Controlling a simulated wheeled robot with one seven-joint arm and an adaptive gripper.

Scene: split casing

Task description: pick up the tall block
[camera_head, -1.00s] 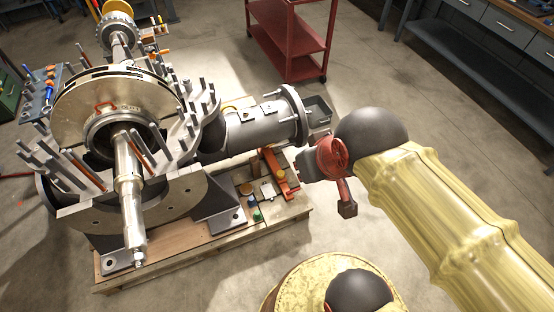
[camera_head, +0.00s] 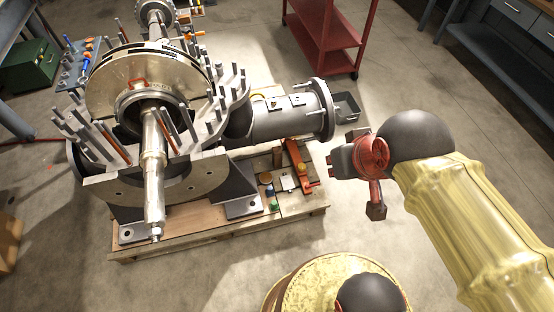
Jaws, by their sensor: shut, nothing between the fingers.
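My gripper (camera_head: 334,166) is at the end of my yellow arm, small and dark in this view. It is shut and empty, in the air to the right of a pallet (camera_head: 180,244). Several small parts lie on the pallet beside the casing. An orange-red part (camera_head: 299,162) is nearest my gripper. A pale flat piece (camera_head: 287,181), a round tan piece (camera_head: 266,178) and a small green piece (camera_head: 274,205) are to its left. I cannot tell which part is the tall block; they are too small here.
The large split casing (camera_head: 187,190) with upright studs and a shaft fills the left. Its flanged pipe (camera_head: 290,117) reaches right above the small parts. A red cart (camera_head: 325,40) stands farther back.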

